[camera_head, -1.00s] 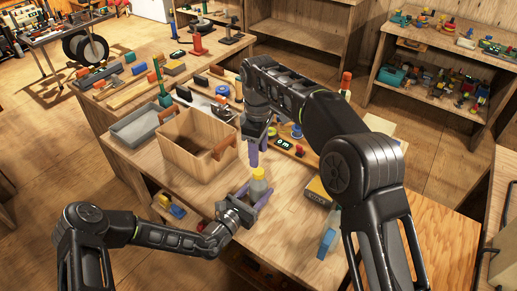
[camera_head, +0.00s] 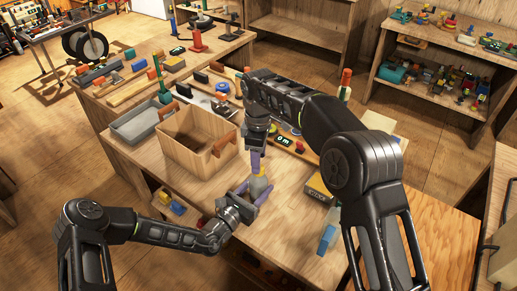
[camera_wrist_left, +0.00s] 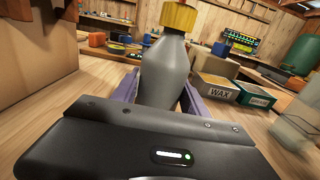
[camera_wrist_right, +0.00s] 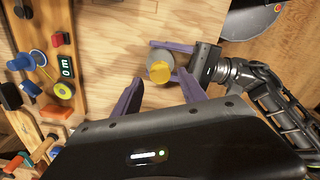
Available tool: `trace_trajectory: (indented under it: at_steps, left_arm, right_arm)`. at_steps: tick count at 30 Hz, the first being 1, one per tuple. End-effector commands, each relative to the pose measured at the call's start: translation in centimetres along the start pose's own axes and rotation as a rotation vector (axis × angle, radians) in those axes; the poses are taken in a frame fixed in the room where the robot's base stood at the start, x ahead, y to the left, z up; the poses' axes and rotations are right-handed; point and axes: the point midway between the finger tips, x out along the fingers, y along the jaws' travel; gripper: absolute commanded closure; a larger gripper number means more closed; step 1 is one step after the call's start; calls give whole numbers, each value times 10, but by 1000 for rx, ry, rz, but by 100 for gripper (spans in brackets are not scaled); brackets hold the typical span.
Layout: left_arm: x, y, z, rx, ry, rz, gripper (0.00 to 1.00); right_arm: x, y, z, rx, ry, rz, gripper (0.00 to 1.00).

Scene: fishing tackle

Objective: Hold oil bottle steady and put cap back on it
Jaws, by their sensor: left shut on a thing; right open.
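The grey oil bottle (camera_wrist_left: 165,70) stands upright between the purple fingers of my left gripper (camera_head: 258,192), which is shut on its body. The yellow cap (camera_wrist_left: 178,16) sits on top of the bottle in the left wrist view. The cap also shows from above in the right wrist view (camera_wrist_right: 160,71), with the bottle's grey shoulder around it. My right gripper (camera_wrist_right: 161,80) is open, pointing down over the cap, with one finger to each side in its wrist view. In the head view its fingers partly hide the cap. I cannot tell whether they touch it.
A wooden box (camera_head: 190,155) with orange handles stands left of the bottle. A wax box (camera_wrist_left: 214,87) and another small box stand to the right. A board with spools and a small display (camera_wrist_right: 67,66) lies behind. The tabletop in front is mostly clear.

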Motion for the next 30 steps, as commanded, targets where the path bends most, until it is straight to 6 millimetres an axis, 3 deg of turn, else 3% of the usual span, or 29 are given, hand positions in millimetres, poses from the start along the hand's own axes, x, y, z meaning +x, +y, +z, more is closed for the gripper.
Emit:
trace_trajectory:
  at_steps: [7,18,30]
  left_arm:
    - [0,0,0,0,0,0,100]
    - [0,0,0,0,0,0,100]
    - [0,0,0,0,0,0,100]
  right_arm:
    - [29,0,0,0,0,-1,51]
    - [33,0,0,1,0,0,52]
    - [33,0,0,1,0,0,84]
